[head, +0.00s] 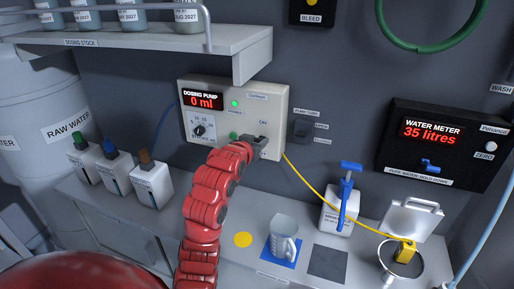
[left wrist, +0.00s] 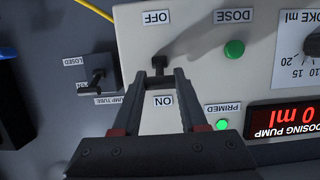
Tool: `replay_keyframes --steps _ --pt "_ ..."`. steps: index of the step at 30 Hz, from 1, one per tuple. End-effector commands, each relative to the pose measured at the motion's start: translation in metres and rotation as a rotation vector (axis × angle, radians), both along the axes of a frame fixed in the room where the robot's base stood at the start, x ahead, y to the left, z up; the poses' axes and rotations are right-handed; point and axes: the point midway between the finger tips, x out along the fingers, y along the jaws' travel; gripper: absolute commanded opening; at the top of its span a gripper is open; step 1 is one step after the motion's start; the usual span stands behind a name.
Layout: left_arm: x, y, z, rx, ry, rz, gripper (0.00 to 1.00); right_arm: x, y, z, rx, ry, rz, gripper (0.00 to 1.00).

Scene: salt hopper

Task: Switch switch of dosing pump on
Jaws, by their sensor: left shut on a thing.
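The dosing pump (head: 268,103) is a pale box on the wall; its red display reads 0 ml. Its black switch (left wrist: 160,64) sits between the OFF and ON labels, with the visible lever nearer OFF in the left wrist view. My left gripper (head: 257,142) is at the lower right of the pump face, below ON. In the left wrist view, its fingers (left wrist: 163,74) are shut on the switch lever and partly hide it. The green primed lamp (left wrist: 222,125) is lit. The green dose button (left wrist: 234,49) is beside the switch. My right gripper is out of view.
A black pump tube valve (head: 302,128) is close right of the pump. A shelf (head: 150,45) overhangs at upper left. A jug (head: 284,236), a blue-topped bottle (head: 340,205) and several small canisters (head: 150,180) stand on the counter. A yellow tube (head: 320,193) runs from the pump.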

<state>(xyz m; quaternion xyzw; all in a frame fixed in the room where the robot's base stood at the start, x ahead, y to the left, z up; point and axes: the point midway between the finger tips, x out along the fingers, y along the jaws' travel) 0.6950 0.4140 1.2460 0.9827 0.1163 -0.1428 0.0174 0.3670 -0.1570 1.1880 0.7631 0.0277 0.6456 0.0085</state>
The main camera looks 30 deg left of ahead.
Motion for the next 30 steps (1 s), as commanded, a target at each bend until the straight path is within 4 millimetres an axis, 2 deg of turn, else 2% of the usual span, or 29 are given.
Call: replay_keyframes --steps 13,14,18,30 --pt "0.0002 0.0001 0.0029 -0.008 0.038 0.0 0.0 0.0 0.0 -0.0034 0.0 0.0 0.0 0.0" --pt "0.0002 0.0001 0.0029 -0.008 0.038 0.0 0.46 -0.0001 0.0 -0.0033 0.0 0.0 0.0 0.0" --pt "0.0003 0.0 0.0026 -0.008 0.038 0.0 0.71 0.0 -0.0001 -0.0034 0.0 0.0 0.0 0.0" --pt "0.0005 -0.0007 0.0031 -0.008 0.037 -0.001 0.72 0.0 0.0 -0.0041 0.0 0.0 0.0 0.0"
